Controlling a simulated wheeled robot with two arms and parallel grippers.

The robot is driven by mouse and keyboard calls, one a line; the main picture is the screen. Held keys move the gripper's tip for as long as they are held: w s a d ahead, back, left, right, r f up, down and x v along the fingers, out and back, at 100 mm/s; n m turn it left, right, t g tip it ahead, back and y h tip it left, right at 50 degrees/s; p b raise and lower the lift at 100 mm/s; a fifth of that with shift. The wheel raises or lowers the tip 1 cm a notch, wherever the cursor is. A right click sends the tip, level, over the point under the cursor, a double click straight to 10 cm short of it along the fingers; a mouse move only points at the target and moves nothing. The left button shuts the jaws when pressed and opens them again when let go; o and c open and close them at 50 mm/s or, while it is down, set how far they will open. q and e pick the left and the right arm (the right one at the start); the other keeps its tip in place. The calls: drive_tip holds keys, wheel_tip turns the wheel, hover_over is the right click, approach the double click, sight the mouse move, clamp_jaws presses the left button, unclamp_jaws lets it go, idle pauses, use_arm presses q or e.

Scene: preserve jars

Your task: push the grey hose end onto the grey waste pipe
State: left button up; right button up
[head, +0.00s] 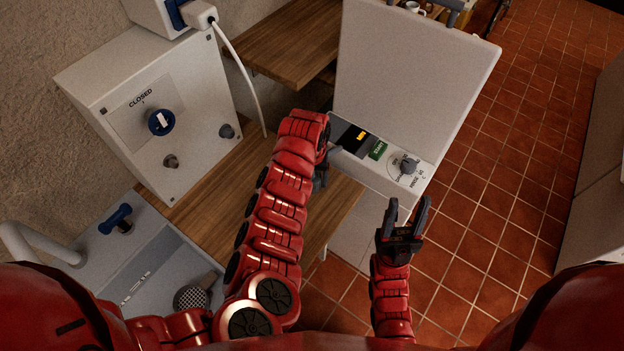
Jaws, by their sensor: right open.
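I cannot tell for sure which, if either, is the waste pipe. I cannot make out a grey hose end. My right gripper (407,205) is open and empty, above the tiled floor in front of the white machine. My left arm reaches over the wooden top. Its gripper (321,178) is mostly hidden behind my own arm, only dark parts showing beside the machine's panel.
The white machine (410,80) with its lid raised has a panel with a green label and a dial. A wooden counter (225,170) lies under my left arm. A grey sink unit (150,265) with a blue handle is lower left. A white cable (240,75) hangs from a plug. Tiled floor at right is clear.

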use_arm(q)
drive_tip(key=c, duration=0.9)
drive_tip(key=shift+r, duration=0.15)
drive_tip(key=shift+c, duration=0.2)
drive_tip(key=shift+w+r+b, duration=0.1)
drive_tip(key=shift+r+b, duration=0.3)
drive_tip(key=shift+r, duration=0.2)
wheel_tip(320, 180, up, 7)
drive_tip(key=shift+d+b, duration=0.1)
drive_tip(key=shift+b, duration=1)
drive_tip(key=shift+r, duration=0.85)
